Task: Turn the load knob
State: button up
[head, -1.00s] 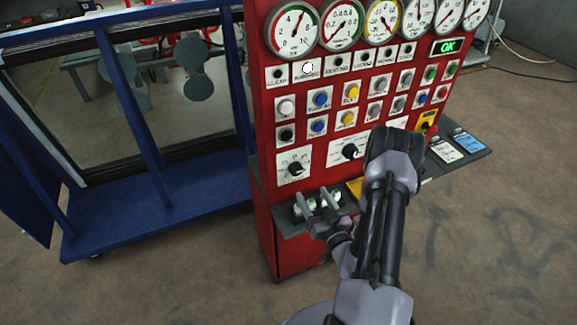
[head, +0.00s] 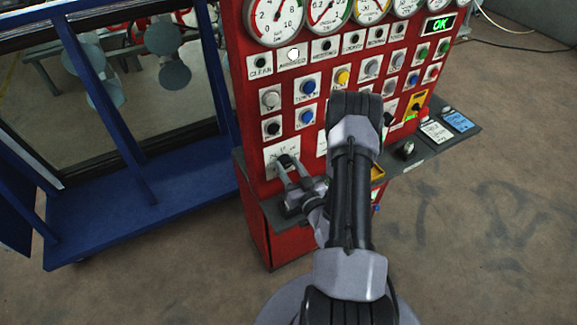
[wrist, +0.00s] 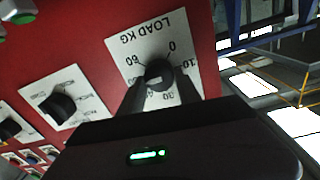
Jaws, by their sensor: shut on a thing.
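The load knob (wrist: 158,74) is a round black knob on a white plate (wrist: 146,44) marked LOAD KG, on the red panel. In the wrist view the plate appears upside down and its scale shows 0, 10, 60 and other partly hidden numbers. In the head view the knob (head: 286,160) is at the lower left of the panel. My gripper (wrist: 158,84) has its two dark fingers on either side of the knob and is shut on it. My gripper also shows in the head view (head: 290,166), with its fingertips at the knob. My gripper body hides the plate's lower part.
A second black knob (wrist: 62,104) on a white plate is beside it in the wrist view. Several buttons and gauges (head: 277,14) are higher on the red panel (head: 262,182). A grey shelf (head: 436,146) juts out below. A blue frame (head: 168,195) stands left.

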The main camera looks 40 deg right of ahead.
grip_shut()
jog(key=n, duration=0.7)
jog(key=shift+a+f, duration=0.1)
jog(key=n+b, duration=0.1)
jog(key=n, duration=0.5)
jog(key=shift+f+n, duration=0.1)
jog(key=shift+n, duration=0.2)
jog(key=n+b, duration=0.1)
jog(key=n, duration=0.2)
jog(key=shift+f+n+t+y, duration=0.1)
jog(key=shift+n+t+y, duration=0.2)
jog(key=shift+n, duration=0.1)
jog(key=n+b, duration=0.1)
jog(key=n, duration=0.2)
jog(key=shift+n, duration=0.4)
jog(key=n+b, duration=0.2)
jog(key=n, duration=0.4)
jog(key=shift+f+y, duration=0.1)
jog(key=shift+y, duration=0.2)
jog(key=shift+n, duration=0.3)
